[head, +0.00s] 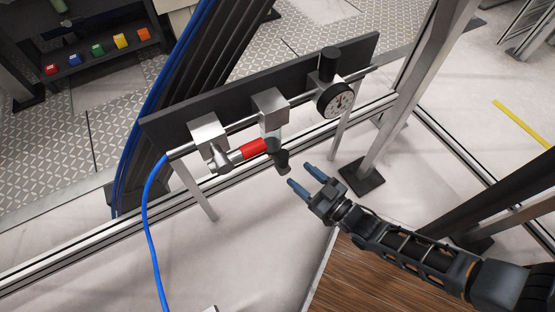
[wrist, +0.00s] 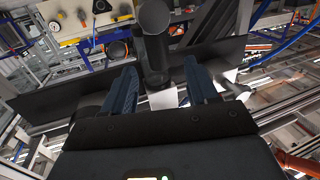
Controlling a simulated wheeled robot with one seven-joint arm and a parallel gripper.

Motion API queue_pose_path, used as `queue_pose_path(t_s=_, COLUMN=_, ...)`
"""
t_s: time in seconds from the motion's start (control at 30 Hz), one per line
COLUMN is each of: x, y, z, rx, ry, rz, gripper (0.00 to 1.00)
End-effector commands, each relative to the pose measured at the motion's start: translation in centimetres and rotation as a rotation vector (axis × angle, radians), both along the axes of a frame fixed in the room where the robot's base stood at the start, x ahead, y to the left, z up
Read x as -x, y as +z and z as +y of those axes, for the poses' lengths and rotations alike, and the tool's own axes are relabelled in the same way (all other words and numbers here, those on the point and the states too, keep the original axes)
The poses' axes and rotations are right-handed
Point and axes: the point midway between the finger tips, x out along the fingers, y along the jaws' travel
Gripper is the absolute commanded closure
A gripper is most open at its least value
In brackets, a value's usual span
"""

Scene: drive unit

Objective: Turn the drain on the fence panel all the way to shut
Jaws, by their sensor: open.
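The fence panel (head: 185,112) is a dark board carrying a row of fittings. The drain (head: 281,159) is a dark, stubby part at the lower end of the filter hanging under the middle metal block (head: 270,101). My gripper (head: 299,175) is open and empty just below and right of the drain, its two blue fingers pointing towards it and apart from it. In the wrist view, a dark cylindrical part, apparently the drain (wrist: 154,16), stands ahead between the fingers, with its rounded end towards the top. Whether a finger touches it cannot be told.
A valve with a red handle (head: 254,149) sits left of the drain, close to it. A round gauge (head: 336,100) with a black knob is at the right. A blue hose (head: 152,240) hangs at left. A metal post (head: 402,110) stands right of the panel.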

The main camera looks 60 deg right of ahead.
Motion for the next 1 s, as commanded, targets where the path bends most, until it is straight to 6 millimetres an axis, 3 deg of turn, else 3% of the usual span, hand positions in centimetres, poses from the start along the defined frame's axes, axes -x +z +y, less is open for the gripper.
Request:
queue_pose_path(t_s=0.17, x=-1.0, y=-0.8, z=-0.7, rx=0.001, ry=-0.011, rz=-0.008, gripper=0.42)
queue_pose_path(t_s=0.6, x=-6.7, y=-0.8, z=-2.6, rx=0.000, ry=-0.008, rz=-0.007, gripper=0.42)
queue_pose_path(t_s=1.0, x=-7.6, y=-0.7, z=-2.9, rx=0.000, ry=-0.009, rz=-0.004, gripper=0.42)
